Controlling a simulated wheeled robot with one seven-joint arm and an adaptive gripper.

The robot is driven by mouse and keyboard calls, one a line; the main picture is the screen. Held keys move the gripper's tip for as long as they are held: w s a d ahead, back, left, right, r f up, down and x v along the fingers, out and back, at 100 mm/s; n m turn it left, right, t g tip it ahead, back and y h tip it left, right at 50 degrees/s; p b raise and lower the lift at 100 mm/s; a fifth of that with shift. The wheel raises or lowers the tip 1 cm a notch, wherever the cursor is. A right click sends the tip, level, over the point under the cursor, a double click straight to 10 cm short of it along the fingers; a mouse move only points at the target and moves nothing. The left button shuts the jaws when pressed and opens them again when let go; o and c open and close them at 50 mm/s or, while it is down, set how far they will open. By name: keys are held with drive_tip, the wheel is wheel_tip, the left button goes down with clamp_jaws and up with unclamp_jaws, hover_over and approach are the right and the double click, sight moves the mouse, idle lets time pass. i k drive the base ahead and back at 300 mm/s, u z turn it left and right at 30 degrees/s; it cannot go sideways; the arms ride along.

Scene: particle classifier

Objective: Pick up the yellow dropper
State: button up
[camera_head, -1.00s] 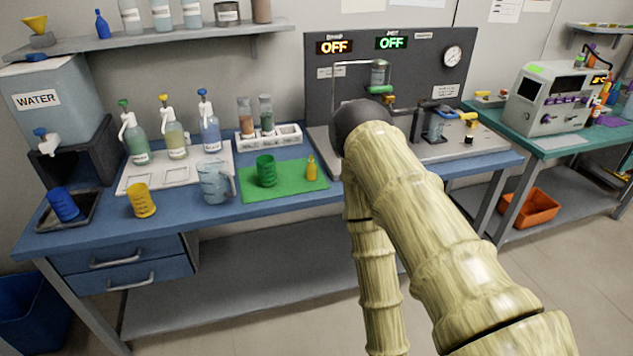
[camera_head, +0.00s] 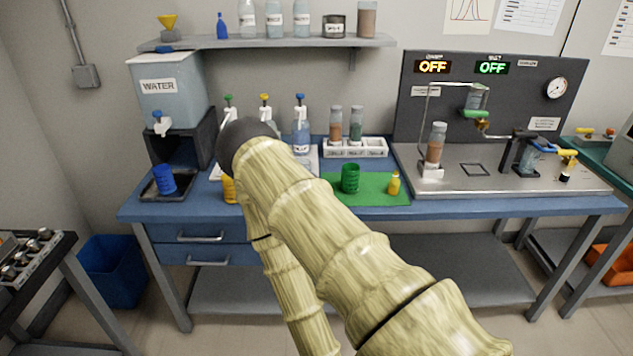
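The yellow dropper (camera_head: 394,184) is a small yellow bottle with a narrow tip. It stands upright at the right side of the green mat (camera_head: 375,197), to the right of a green cup (camera_head: 350,178). My arm's bamboo-textured links reach up across the middle of the view, left of the dropper. My gripper cannot be made out; the arm's dark rounded joint is the farthest part that shows. Nothing is seen touching the dropper.
A blue cup (camera_head: 164,179) and a partly hidden yellow cup (camera_head: 229,188) stand on the left of the blue bench (camera_head: 480,207). A white vial rack (camera_head: 355,147) is behind the mat. The classifier rig (camera_head: 500,175) stands right. Wash bottles are partly hidden by my arm.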

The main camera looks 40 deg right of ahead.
sight(393, 189)
drive_tip(key=u, duration=0.55)
drive_tip(key=i, duration=1.1)
drive_tip(key=z, duration=2.25)
